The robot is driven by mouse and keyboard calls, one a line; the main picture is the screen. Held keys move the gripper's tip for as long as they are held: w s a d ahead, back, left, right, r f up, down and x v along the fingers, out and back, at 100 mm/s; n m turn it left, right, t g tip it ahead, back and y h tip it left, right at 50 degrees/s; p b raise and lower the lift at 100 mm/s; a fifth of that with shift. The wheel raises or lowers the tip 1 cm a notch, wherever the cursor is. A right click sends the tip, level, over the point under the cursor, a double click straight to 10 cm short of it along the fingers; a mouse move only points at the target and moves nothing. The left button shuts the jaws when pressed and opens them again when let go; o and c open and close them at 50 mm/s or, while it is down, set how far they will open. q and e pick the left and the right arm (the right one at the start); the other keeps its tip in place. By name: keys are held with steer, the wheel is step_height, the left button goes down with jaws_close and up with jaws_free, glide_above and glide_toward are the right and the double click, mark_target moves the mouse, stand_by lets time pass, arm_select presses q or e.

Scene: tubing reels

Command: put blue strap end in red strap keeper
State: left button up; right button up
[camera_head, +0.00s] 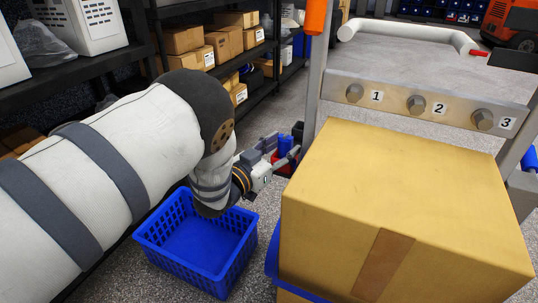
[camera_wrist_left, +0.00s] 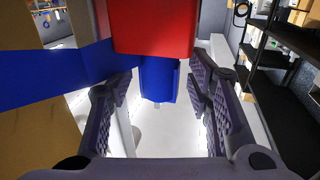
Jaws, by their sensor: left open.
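My left gripper (camera_head: 281,150) is open beside the left post of the metal frame, behind the large cardboard box. A small blue piece (camera_head: 285,145), which looks like the blue strap end, shows at its fingertips, with a red piece (camera_head: 281,167), likely the red strap keeper, just below. In the left wrist view the blue strap end (camera_wrist_left: 158,80) lies between the two spread fingers, with a gap on each side. The red keeper (camera_wrist_left: 155,25) is directly against it at the picture's top. Whether the end sits inside the keeper cannot be told. My right gripper is out of view.
The large cardboard box (camera_head: 400,195) fills the right foreground. A plate with bolts numbered 1 to 3 (camera_head: 432,103) spans the frame behind it. An empty blue basket (camera_head: 198,245) stands on the floor below my left arm. Shelves (camera_head: 262,52) with boxes line the left.

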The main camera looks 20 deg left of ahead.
arm_select(q)
steer(key=p+v, duration=0.1)
steer(key=v, duration=1)
steer(key=s+a+f+n+g+y, duration=0.1)
steer(key=s+f+g+y, duration=0.15)
steer(key=s+f, duration=0.35)
steer(key=s+a+f+n+g+y, duration=0.1)
steer(key=s+f+g, duration=0.25)
steer(key=f, duration=0.55)
steer(key=s+f+n+g+y, duration=0.1)
steer(key=s+f+g, duration=0.35)
steer(key=s, duration=0.55)
steer(key=s+f+g+y, duration=0.1)
steer(key=s+f+g, duration=0.3)
steer(key=s, duration=0.7)
steer(key=s+d+r+g, duration=0.1)
steer(key=s+g, duration=0.3)
steer(key=s, duration=1)
steer(key=s+d+r+g, duration=0.1)
steer(key=s+r+g, duration=0.2)
steer(key=s, duration=1.2)
steer(key=shift+d+n+g, duration=0.35)
steer(key=shift+n+g, duration=0.05)
steer(key=shift+g, duration=0.65)
steer(key=shift+r, duration=0.15)
